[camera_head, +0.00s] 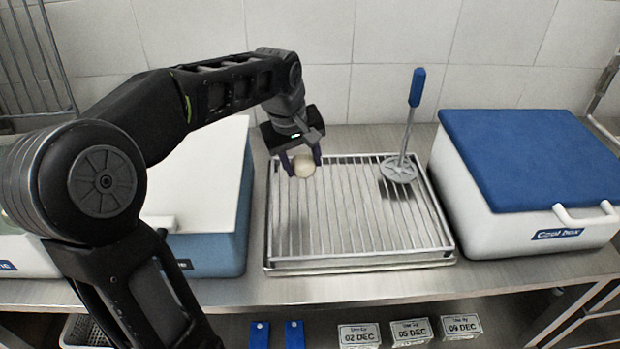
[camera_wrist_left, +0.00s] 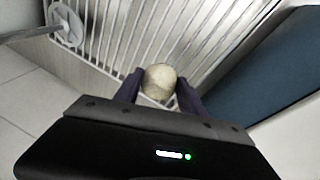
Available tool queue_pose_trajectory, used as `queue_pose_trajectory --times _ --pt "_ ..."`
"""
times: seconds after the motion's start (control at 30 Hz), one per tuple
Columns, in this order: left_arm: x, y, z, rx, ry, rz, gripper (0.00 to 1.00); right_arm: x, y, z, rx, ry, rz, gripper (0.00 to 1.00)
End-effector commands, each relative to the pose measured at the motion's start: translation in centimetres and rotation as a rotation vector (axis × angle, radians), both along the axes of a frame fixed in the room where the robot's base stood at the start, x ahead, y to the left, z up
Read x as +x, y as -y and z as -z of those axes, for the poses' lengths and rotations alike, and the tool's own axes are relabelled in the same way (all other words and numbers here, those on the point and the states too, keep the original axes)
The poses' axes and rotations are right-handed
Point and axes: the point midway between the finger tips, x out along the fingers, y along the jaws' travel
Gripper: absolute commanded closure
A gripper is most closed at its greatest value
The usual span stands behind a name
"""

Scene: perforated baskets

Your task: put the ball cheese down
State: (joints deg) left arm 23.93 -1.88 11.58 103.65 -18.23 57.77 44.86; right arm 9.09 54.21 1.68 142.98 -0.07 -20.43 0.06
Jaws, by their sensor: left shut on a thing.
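The ball cheese (camera_head: 304,166) is a small, pale, round ball. My left gripper (camera_head: 303,162) is shut on it, over the back left part of a wire rack (camera_head: 350,215) set on a metal tray. In the left wrist view the cheese (camera_wrist_left: 159,82) sits between the two dark fingertips (camera_wrist_left: 160,88), with the rack's bars (camera_wrist_left: 125,35) beyond it. I cannot tell whether the cheese touches the bars. My right gripper is in neither view.
A blue-handled utensil with a perforated disc (camera_head: 398,169) stands tilted on the rack's back right. A cool box with a blue lid (camera_head: 535,160) is at the right, and a white-lidded blue box (camera_head: 215,200) at the left. The rack's middle and front are clear.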

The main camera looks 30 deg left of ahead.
Motion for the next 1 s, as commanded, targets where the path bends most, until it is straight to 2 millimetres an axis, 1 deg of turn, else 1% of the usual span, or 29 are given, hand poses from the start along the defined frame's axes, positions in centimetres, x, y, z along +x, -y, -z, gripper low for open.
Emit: queue_pose_trajectory --times 0.03,0.1,0.4,0.47,0.6,0.7,1.0 --pt "0.0 0.0 0.5 0.0 -0.001 0.0 0.95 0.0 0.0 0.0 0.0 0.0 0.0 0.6" --pt "0.1 0.0 0.8 0.0 0.001 0.0 0.95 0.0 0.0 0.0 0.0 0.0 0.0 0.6" --pt "0.1 0.0 1.1 0.0 0.001 0.001 0.95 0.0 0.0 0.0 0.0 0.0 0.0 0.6" --pt "0.0 0.0 1.6 0.0 0.0 0.001 0.95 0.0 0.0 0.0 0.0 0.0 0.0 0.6" --pt "0.0 0.0 3.6 0.0 -0.001 0.0 0.95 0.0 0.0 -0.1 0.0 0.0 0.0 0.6" --pt "0.0 0.0 4.5 0.001 0.001 0.001 0.95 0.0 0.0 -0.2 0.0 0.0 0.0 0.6" --pt "0.1 0.0 4.7 0.001 0.002 0.001 0.95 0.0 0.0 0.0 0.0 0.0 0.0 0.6"
